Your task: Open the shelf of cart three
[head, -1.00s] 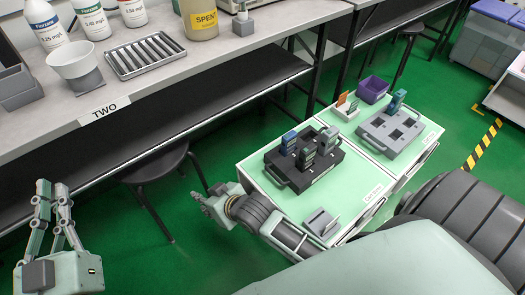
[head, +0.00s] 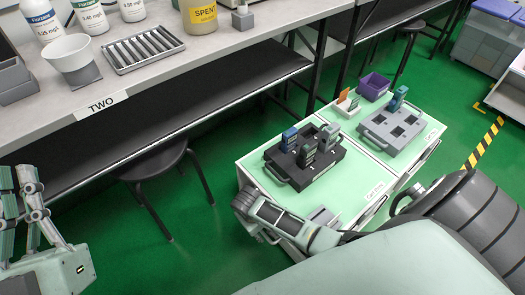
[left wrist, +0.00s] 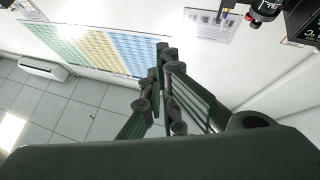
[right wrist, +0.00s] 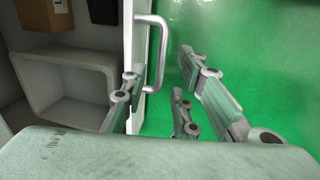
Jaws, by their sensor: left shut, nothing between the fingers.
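The near cart (head: 345,205) has a pale green top and a label beginning "Cart"; the rest is too small to read. In the right wrist view, a white front panel (right wrist: 138,40) with a curved metal handle (right wrist: 160,50) stands beside an open compartment. My right gripper (right wrist: 158,64) is open there. One finger is at the panel's inner edge, the other beyond the handle over green floor. In the head view this gripper is mostly hidden beneath its wrist. My left gripper (head: 16,172) is raised at the left edge, shut and empty; its fingertips meet in the left wrist view (left wrist: 165,55).
The compartment holds a white bin (right wrist: 75,80) and a brown box (right wrist: 45,14). A black rack (head: 285,168) with handheld testers stands on the cart top. A second cart (head: 425,145) adjoins it. A bench (head: 75,125) labelled TWO and a dark stool (head: 150,165) are left.

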